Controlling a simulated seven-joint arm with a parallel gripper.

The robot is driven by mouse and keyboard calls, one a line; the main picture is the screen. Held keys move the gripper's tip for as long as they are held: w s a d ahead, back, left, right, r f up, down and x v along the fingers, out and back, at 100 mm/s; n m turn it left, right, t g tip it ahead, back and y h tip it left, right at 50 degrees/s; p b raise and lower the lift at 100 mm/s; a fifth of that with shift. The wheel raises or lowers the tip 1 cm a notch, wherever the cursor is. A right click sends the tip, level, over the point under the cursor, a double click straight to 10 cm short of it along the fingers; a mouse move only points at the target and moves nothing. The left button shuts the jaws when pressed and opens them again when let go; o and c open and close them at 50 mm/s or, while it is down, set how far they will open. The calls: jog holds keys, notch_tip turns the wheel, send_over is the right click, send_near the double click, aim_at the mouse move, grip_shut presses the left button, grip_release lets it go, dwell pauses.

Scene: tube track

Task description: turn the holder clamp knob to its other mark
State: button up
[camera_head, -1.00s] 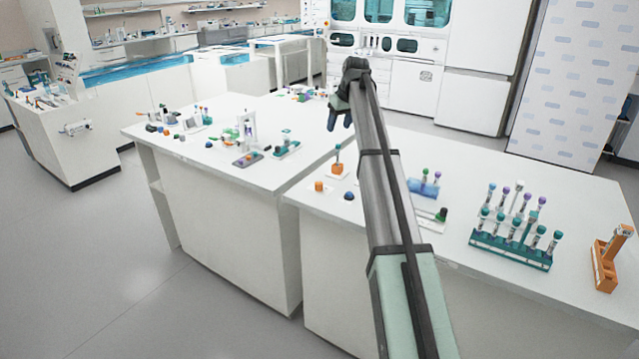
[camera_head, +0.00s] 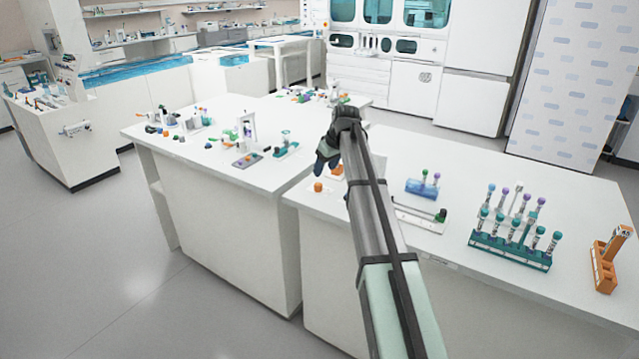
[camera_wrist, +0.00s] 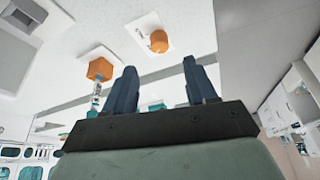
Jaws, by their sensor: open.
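An orange knob (camera_wrist: 158,41) sits on a small white plate with dark marks at the top of the wrist view. It also shows near the bench's front left corner in the head view (camera_head: 318,187). An orange block-like holder (camera_wrist: 100,69) is to its left in the wrist view, with a tube-like part below it. The holder (camera_head: 338,171) is partly behind my arm in the head view. My gripper (camera_wrist: 160,68) is open and empty, fingers apart. In the wrist view the knob shows beyond the gap between the fingertips, apart from them.
A blue rack (camera_head: 421,188) with tubes, a white track piece (camera_head: 420,220), a teal tube rack (camera_head: 510,250) and an orange stand (camera_head: 604,265) are on the right bench. Another white bench (camera_head: 215,165) with several small items is at left.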

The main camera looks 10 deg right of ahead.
aim_at(319, 184)
jog(key=x, duration=0.8)
jog(key=shift+f, duration=0.1)
jog(key=shift+c, duration=0.3)
grip_shut()
